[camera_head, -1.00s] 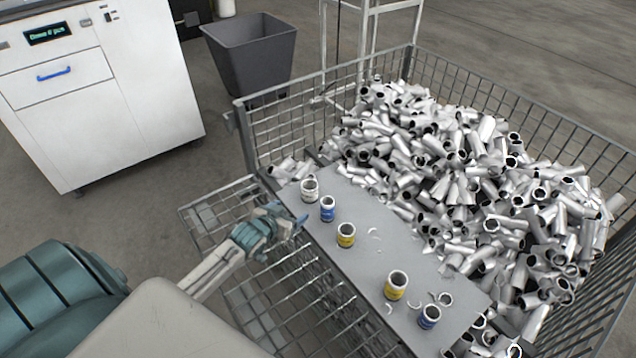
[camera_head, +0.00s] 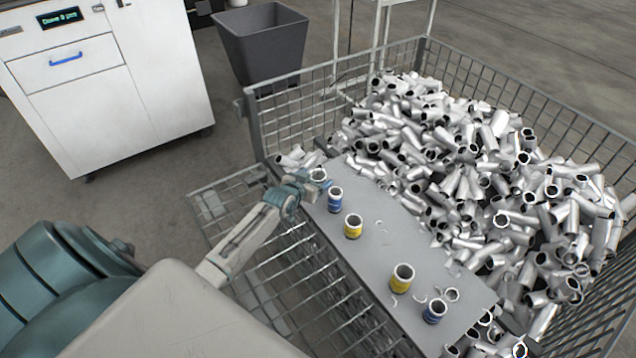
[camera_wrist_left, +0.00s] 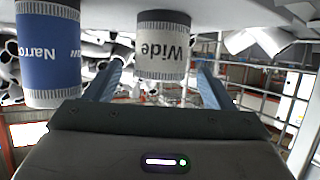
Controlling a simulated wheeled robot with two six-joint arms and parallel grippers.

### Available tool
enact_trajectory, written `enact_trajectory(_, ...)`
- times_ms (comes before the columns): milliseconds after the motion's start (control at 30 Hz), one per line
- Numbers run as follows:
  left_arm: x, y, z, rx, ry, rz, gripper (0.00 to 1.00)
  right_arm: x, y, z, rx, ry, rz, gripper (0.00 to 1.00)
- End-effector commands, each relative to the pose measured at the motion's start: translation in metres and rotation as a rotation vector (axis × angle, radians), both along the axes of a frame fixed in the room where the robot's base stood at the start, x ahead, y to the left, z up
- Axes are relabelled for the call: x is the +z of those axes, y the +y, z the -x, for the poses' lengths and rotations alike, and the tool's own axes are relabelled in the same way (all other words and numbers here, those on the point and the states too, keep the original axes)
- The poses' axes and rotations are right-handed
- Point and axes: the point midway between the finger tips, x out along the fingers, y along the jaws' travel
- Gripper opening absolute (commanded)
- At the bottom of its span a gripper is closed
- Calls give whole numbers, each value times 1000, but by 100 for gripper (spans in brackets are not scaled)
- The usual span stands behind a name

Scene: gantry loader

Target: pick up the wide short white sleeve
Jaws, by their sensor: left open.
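The wide short white sleeve (camera_wrist_left: 163,45), with a grey band and the word "Wide", shows in the left wrist view. It stands ahead of my left gripper (camera_wrist_left: 161,78), between the lines of its two open blue fingers. The fingers do not close on it. In the head view my left gripper (camera_head: 311,184) is at the far left end of the grey board and mostly hides this sleeve. A blue sleeve marked "Narrow" (camera_wrist_left: 48,55) stands beside it, outside the fingers; it also shows in the head view (camera_head: 335,199). My right gripper is not in view.
A wire cage (camera_head: 290,110) holds a heap of metal tubes (camera_head: 460,170). A dark bin (camera_head: 262,45) and white cabinet (camera_head: 120,90) stand behind.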

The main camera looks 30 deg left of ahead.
Motion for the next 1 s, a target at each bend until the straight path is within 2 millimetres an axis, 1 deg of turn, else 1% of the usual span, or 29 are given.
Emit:
enact_trajectory(67,-1,0,-3,0,-1,0,76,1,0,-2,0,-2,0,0)
enact_trajectory(267,-1,0,-3,0,-1,-1,76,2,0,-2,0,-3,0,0)
enact_trajectory(300,-1,0,-3,0,-1,-1,68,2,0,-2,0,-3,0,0)
enact_trajectory(367,-1,0,-3,0,-1,-1,57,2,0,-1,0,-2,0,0)
enact_trajectory(500,-1,0,-3,0,0,-1,29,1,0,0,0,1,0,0)
enact_trajectory(567,-1,0,-3,0,0,-1,18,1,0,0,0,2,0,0)
enact_trajectory(867,2,0,-3,-1,-2,-2,18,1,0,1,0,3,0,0)
enact_trajectory(1000,11,0,-3,-2,-4,-2,18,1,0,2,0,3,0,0)
